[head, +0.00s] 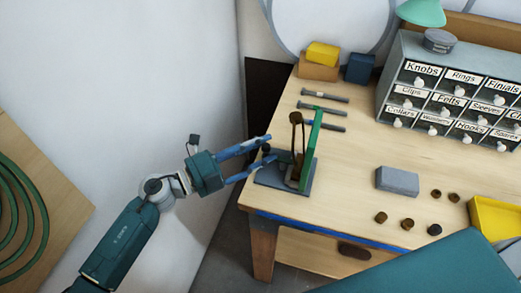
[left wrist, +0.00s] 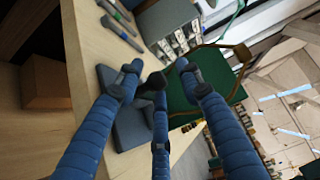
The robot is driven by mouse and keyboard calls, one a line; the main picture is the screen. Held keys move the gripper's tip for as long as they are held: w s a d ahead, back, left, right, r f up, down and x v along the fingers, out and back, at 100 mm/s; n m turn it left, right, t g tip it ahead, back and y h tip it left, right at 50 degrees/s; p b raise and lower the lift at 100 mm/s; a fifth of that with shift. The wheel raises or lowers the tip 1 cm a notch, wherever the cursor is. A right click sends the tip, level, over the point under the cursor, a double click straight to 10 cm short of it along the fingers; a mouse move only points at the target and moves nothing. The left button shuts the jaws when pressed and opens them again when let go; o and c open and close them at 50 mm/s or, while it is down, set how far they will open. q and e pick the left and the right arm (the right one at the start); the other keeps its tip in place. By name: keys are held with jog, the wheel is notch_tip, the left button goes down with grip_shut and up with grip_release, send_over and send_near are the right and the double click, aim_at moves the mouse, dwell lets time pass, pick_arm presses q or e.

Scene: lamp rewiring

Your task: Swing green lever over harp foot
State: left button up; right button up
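The green lever (head: 311,150) stands upright at the right side of a small grey fixture base (head: 268,178) near the table's left edge. The brown harp (head: 297,118) rises just left of the lever; its foot is low in the fixture and partly hidden. My left gripper (head: 270,148) reaches in from the left, its blue fingers spread and empty, pointing at the fixture and apart from the lever. In the left wrist view the open fingers (left wrist: 157,78) lie in front of the grey base (left wrist: 132,125). My right gripper is not in view.
Several grey tools (head: 324,95) lie behind the fixture. A labelled drawer cabinet (head: 392,70) stands at the back right. A grey block (head: 397,180), small brown parts (head: 407,225) and a yellow bin (head: 494,217) are to the right. The tabletop (head: 350,205) between fixture and block is clear.

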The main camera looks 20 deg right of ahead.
pick_arm(q)
jog(key=shift+s+a+f, duration=0.1)
jog(key=shift+a+f, duration=0.15)
jog(key=shift+a, duration=0.3)
jog(key=v, duration=1.1)
jog(key=shift+r, duration=0.15)
jog(key=shift+d, duration=0.1)
